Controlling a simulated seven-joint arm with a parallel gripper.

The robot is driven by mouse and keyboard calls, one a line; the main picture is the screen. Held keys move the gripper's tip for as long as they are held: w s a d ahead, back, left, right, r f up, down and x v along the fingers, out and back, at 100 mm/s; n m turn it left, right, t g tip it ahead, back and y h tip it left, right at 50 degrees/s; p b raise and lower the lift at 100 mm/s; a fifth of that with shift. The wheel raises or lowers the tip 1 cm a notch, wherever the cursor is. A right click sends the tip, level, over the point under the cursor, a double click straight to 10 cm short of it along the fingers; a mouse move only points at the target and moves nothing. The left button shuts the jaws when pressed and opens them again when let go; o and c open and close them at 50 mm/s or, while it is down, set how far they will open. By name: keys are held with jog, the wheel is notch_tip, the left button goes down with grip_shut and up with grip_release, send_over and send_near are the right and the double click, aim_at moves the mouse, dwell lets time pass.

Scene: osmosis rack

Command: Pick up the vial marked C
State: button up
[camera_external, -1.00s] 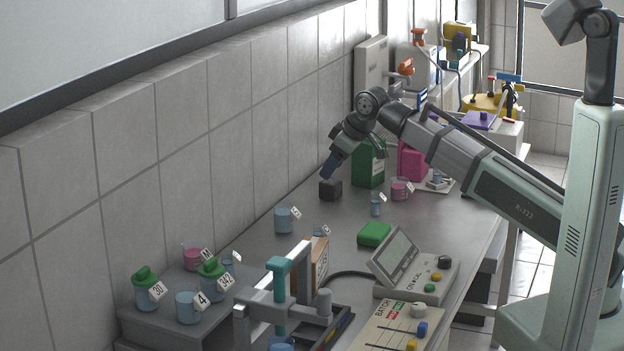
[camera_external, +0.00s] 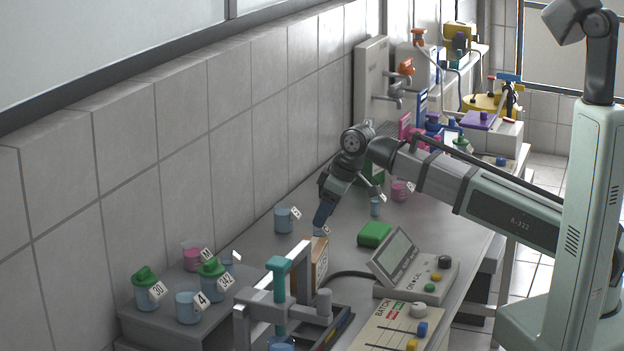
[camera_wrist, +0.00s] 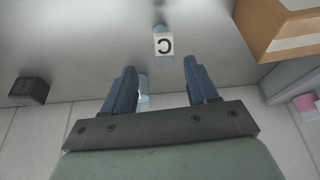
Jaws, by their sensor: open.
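A small vial with a white tag marked C (camera_wrist: 163,45) stands on the grey bench at the top middle of the wrist view, just beyond my fingertips. My gripper (camera_wrist: 160,67) is open, with its two blue fingers either side of the vial's line and nothing held. In the external view my gripper (camera_external: 320,224) points down just above a small tagged vial (camera_external: 318,234), whose upper part is partly hidden by the fingers. That tag's letter is too small to read there.
A brown box (camera_wrist: 282,28) stands close to the right; a dark cube (camera_wrist: 28,91) lies left. A light blue beaker (camera_wrist: 143,88) shows between the fingers, farther off near the wall. In the external view, a green block (camera_external: 374,234) and a control panel (camera_external: 420,275) lie right.

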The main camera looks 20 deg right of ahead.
aim_at(316, 232)
jog(key=shift+s+x, duration=0.1)
jog(key=shift+x, duration=1.45)
jog(key=shift+s+x, duration=0.15)
jog(key=shift+x, duration=1.35)
jog(key=shift+a, duration=0.15)
jog(key=c, duration=1)
